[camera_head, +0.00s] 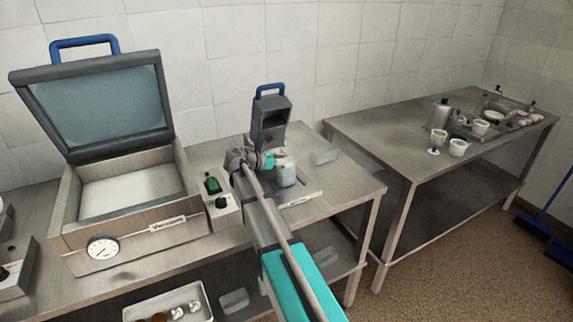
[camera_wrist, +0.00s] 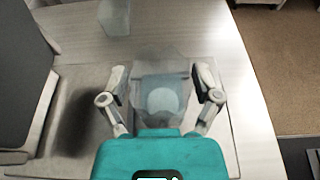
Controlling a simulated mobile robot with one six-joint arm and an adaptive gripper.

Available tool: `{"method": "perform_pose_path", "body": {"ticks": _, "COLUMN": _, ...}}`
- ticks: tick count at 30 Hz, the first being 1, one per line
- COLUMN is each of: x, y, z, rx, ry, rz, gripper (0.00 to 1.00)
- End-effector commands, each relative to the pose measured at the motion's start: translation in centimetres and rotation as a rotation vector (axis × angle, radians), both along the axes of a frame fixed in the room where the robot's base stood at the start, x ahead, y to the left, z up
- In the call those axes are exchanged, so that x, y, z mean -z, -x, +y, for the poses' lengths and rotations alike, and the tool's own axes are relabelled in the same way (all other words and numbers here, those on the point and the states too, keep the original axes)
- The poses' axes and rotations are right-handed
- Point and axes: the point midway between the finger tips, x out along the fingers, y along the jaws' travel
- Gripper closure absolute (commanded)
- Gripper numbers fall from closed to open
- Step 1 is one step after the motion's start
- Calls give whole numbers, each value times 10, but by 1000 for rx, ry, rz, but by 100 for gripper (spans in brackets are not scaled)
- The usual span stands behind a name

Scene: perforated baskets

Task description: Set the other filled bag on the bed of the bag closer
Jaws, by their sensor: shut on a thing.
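My gripper (camera_wrist: 161,84) is shut on a clear, filled bag (camera_wrist: 162,98) with a pale round content, between its fingers in the wrist view. In the head view the bag (camera_head: 286,175) is at the front of the bag closer (camera_head: 271,120), a grey upright head with a blue handle. Its pale flat bed (camera_head: 301,198) lies below the bag. I cannot tell whether the bag touches the bed. The closer's dark head (camera_wrist: 22,75) is at the left in the wrist view. Another clear bag (camera_head: 324,155) lies on the table behind and right; it also shows in the wrist view (camera_wrist: 114,17).
A large vacuum machine (camera_head: 125,225) stands open at left. A green item (camera_head: 212,184) and a black-knobbed box (camera_head: 224,211) sit beside the closer. A tray (camera_head: 200,297) and clear bags (camera_head: 234,299) are below. White cups (camera_head: 458,147) stand on a second table (camera_head: 375,135).

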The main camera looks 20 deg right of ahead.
Motion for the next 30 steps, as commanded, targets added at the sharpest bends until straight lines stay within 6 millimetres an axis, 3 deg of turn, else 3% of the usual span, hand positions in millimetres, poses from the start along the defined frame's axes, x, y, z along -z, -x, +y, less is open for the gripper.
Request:
{"method": "perform_pose_path", "body": {"ticks": 11, "x": 3, "y": 0, "z": 0, "rx": 0, "ry": 1, "rz": 0, "gripper": 80}}
{"method": "perform_pose_path", "body": {"ticks": 12, "x": 3, "y": 0, "z": 0, "rx": 0, "ry": 0, "rz": 0, "gripper": 17}}
{"method": "perform_pose_path", "body": {"ticks": 15, "x": 2, "y": 0, "z": 0, "rx": 0, "ry": 0, "rz": 0, "gripper": 0}}
{"method": "perform_pose_path", "body": {"ticks": 30, "x": 0, "y": 0, "z": 0, "rx": -1, "ry": 0, "rz": 0, "gripper": 0}}
